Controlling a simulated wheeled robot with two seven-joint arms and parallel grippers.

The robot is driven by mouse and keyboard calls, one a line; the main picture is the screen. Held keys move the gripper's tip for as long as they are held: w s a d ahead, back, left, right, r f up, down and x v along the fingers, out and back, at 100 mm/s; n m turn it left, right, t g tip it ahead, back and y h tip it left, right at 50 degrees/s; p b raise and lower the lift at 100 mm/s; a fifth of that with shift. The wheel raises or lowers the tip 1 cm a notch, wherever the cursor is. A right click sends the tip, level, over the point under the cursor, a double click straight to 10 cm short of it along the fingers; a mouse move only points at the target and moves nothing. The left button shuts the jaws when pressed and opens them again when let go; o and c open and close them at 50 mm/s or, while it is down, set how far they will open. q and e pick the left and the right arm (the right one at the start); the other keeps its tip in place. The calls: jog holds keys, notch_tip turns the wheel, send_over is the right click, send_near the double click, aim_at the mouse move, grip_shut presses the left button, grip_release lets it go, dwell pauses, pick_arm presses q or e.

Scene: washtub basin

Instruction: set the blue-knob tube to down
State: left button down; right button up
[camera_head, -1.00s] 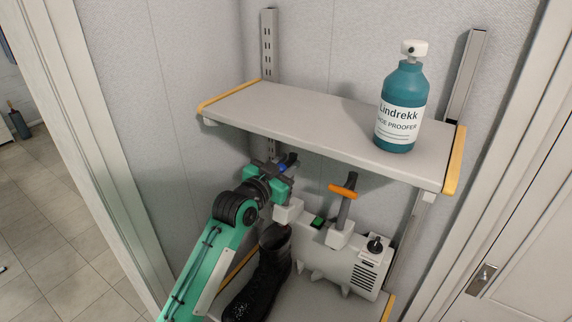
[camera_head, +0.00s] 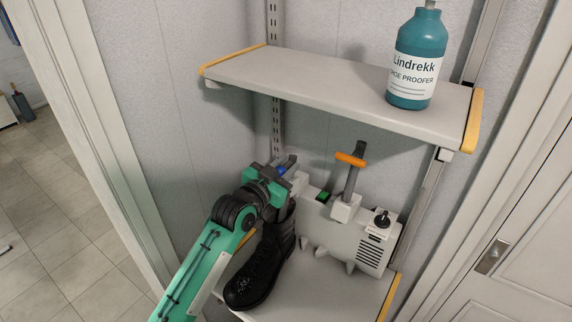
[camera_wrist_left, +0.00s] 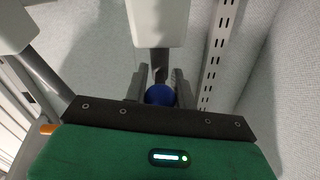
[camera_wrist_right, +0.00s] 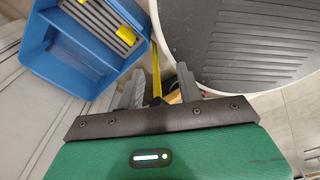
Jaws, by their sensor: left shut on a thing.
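The grey shoe dryer (camera_head: 345,238) stands on the lower shelf. Its blue knob (camera_head: 281,170) is at the left, and a second tube with an orange handle (camera_head: 350,159) stands raised beside it. My left gripper (camera_head: 286,166) is shut on the blue-knob tube. In the left wrist view the blue knob (camera_wrist_left: 159,95) sits between the fingers, with the white socket block (camera_wrist_left: 158,22) just beyond. The gripper hides much of this tube in the head view, so its exact tilt is unclear. My right gripper (camera_wrist_right: 160,88) is open, away from the dryer.
A black boot (camera_head: 262,262) stands on the lower shelf (camera_head: 335,296), close below my left gripper. A teal bottle (camera_head: 417,60) stands on the upper shelf (camera_head: 330,88). A blue bin (camera_wrist_right: 75,50) and a round grey ribbed surface (camera_wrist_right: 245,40) are near my right gripper.

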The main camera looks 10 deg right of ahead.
pick_arm(q)
jog(key=c, duration=1.2)
grip_release()
jog(key=shift+o, duration=0.2)
jog(key=shift+s+a+b, duration=0.3)
jog(key=shift+s+a, duration=0.1)
jog(key=b+v, duration=0.4)
jog(key=v, duration=0.8)
jog(key=shift+s+a, duration=0.2)
jog(key=shift+a, duration=0.05)
jog(key=shift+r, duration=0.1)
